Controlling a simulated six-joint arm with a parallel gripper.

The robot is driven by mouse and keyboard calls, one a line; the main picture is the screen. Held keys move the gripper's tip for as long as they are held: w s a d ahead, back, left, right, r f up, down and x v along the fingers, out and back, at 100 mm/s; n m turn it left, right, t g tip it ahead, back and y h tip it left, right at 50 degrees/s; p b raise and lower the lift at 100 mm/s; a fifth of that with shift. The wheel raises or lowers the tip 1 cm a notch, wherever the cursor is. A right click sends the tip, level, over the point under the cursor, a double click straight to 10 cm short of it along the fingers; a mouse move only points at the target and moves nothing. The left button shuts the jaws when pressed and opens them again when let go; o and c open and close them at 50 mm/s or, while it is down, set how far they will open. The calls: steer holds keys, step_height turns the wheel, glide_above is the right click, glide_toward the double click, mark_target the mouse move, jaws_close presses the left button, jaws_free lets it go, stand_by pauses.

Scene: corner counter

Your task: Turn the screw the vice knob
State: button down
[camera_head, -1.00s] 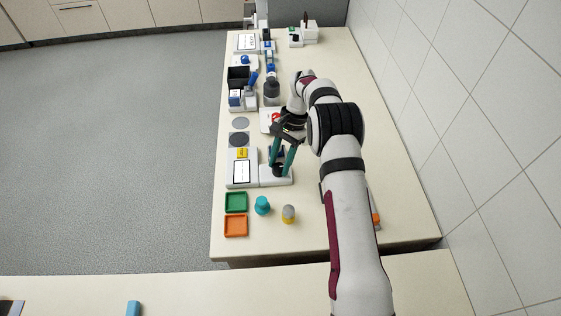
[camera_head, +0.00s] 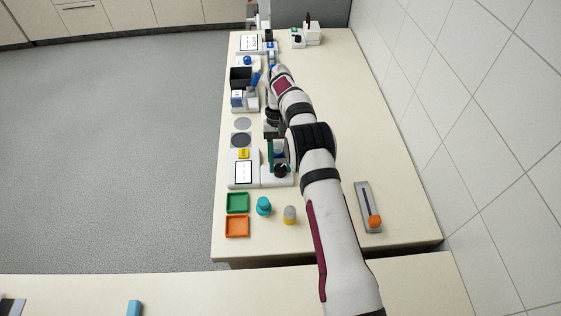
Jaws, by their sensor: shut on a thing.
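A small black knob (camera_head: 281,171) stands on a white base beside the device with a screen, on the left half of the counter. I take it for the vice knob; the vice's details are too small to tell. My gripper (camera_head: 281,163) comes down over it from behind, with a teal finger on each side. It is shut on the knob, though my wrist and arm hide part of the contact. A small pale and blue part shows between the fingers behind the knob.
Green (camera_head: 237,203) and orange (camera_head: 237,227) trays, a teal knobbed piece (camera_head: 263,206) and a grey-yellow piece (camera_head: 289,215) stand in front. A slider with an orange handle (camera_head: 374,221) lies right of my arm.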

mark_target(281, 166)
stand_by(0.4)
steer(key=shift+c, duration=2.2)
jaws_free()
step_height(281, 166, up, 4)
steer(key=shift+d+r, duration=0.15)
steer(key=shift+r, duration=0.1)
steer(key=s+d+r, duration=0.4)
steer(key=d+r, duration=0.2)
steer(key=d, duration=0.4)
steer(key=shift+s+d+r, duration=0.2)
steer(key=shift+s, duration=0.1)
steer(key=shift+r, duration=0.1)
